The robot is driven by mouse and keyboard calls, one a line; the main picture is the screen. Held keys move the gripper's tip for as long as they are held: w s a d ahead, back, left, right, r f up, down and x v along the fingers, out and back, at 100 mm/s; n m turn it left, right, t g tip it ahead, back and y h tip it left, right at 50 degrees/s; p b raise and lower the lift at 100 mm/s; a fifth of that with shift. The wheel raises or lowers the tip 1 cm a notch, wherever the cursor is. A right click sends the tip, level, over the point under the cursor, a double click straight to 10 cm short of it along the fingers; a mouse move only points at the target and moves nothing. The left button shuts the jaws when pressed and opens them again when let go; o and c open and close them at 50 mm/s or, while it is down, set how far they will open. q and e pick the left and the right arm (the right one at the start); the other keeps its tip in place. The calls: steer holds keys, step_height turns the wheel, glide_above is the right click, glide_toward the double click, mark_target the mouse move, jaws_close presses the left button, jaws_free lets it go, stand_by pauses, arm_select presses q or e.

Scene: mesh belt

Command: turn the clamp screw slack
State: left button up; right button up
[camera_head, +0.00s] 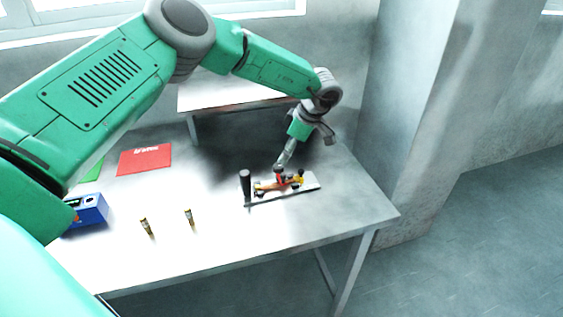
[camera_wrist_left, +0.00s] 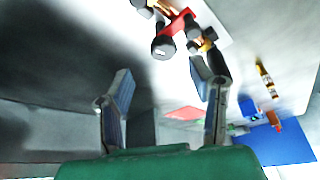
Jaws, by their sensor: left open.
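The clamp fixture is a pale plate (camera_head: 312,184) on the table with a red block (camera_head: 280,179), orange and yellow parts and dark knobs. A dark upright handle (camera_head: 246,184) stands at its left end. In the left wrist view the red block (camera_wrist_left: 178,23) and a dark round knob (camera_wrist_left: 162,47) lie beyond the fingertips. I cannot tell for certain which knob is the clamp screw. My left gripper (camera_head: 284,163) is just above the red block, pointing down; its fingers (camera_wrist_left: 165,84) are apart with nothing between them. My right gripper is out of view.
Two small brass-coloured cylinders (camera_head: 147,226) (camera_head: 189,217) stand left of the fixture on the table (camera_head: 235,245). A red folder (camera_head: 145,160) and a blue box (camera_head: 89,212) lie further left. The table's front right is clear. A pillar (camera_head: 412,110) rises behind the right edge.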

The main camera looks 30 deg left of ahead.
arm_select(q)
steer(key=v, duration=0.5)
steer(key=shift+d+r, duration=0.15)
steer(key=shift+r, duration=0.05)
